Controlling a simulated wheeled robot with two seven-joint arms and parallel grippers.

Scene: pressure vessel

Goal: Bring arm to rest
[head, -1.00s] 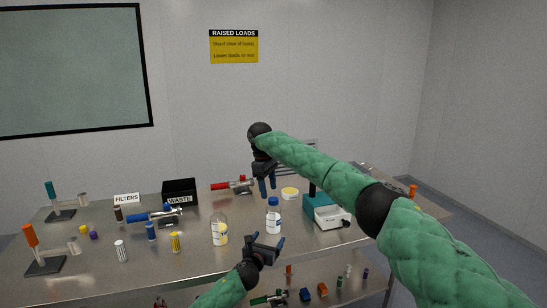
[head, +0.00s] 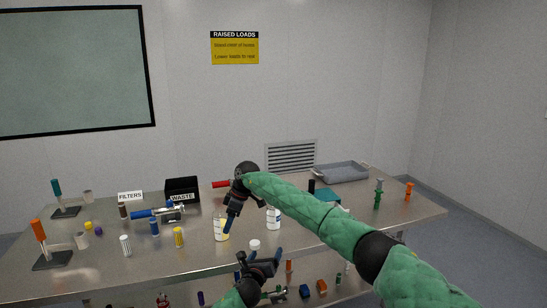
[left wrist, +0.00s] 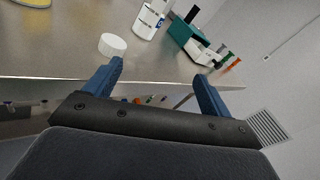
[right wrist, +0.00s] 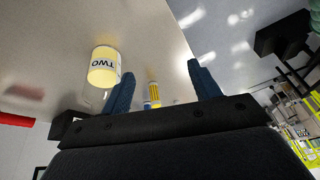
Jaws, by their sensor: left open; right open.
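My right gripper (head: 231,222) hangs over the table at its middle, on the arm that crosses from the right. It is open, its blue fingers pointing down just in front of a bottle with yellow contents (head: 221,231). In the right wrist view a bottle marked TWO (right wrist: 103,68) stands beyond the fingers, with nothing between them. My left gripper (head: 260,256) is lower, by the table's front edge. It is open and empty, with a white cap (head: 255,245) just beyond it; the cap also shows in the left wrist view (left wrist: 112,45).
A white-labelled bottle (head: 273,219) stands partly behind my right arm. A black WASTE bin (head: 182,188), blue-handled tool (head: 155,213), small cylinders and stands occupy the left. A grey tray (head: 341,172) is at the back right. A lower shelf holds small parts.

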